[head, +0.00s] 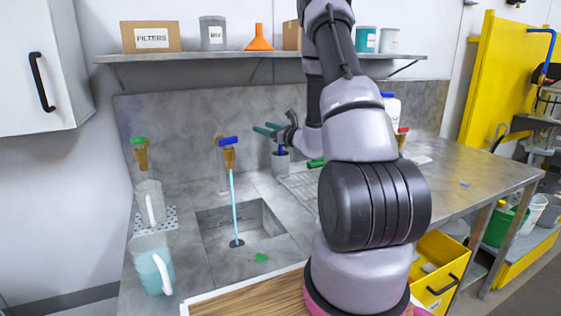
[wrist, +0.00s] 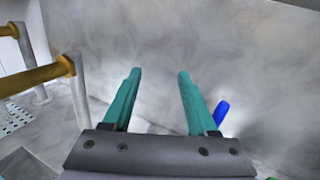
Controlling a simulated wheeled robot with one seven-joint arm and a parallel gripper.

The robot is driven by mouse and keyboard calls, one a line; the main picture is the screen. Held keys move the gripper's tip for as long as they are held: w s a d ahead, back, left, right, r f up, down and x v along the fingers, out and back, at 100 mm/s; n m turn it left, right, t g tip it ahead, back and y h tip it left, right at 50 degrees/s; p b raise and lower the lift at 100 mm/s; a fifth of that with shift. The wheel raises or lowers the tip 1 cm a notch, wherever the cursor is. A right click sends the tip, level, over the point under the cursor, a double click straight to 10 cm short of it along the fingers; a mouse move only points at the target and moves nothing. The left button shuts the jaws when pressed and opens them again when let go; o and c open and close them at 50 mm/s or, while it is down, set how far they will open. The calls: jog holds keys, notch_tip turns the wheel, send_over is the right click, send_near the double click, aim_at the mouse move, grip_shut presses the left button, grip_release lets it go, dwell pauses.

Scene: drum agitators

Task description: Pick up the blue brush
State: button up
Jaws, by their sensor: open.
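The blue brush (head: 281,150) stands in a grey cup (head: 281,164) behind the sink, with only its blue handle showing. My gripper (head: 262,129) has green fingers and is open and empty. It is just above and slightly left of the cup in the head view, pointing toward the back wall. In the wrist view my gripper (wrist: 159,72) has its fingers apart with only grey wall between them. A blue handle end (wrist: 221,112), apparently the brush's, shows just outside the right finger. The brush's lower part is hidden.
A tap with a blue handle (head: 228,141) runs water into the sink (head: 248,228) left of my gripper. Brass pipes (wrist: 38,78) show at left in the wrist view. A shelf (head: 260,56) with containers hangs above.

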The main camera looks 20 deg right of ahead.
aim_at(281, 152)
jog(key=d+f+m+t+h, duration=0.1)
jog(key=d+f+m+h, duration=0.4)
jog(key=d+f+h, duration=0.35)
jog(key=w+y, duration=0.2)
jog(key=w, duration=0.8)
jog(key=shift+w+d, duration=0.4)
jog(key=shift+d, duration=0.05)
grip_shut()
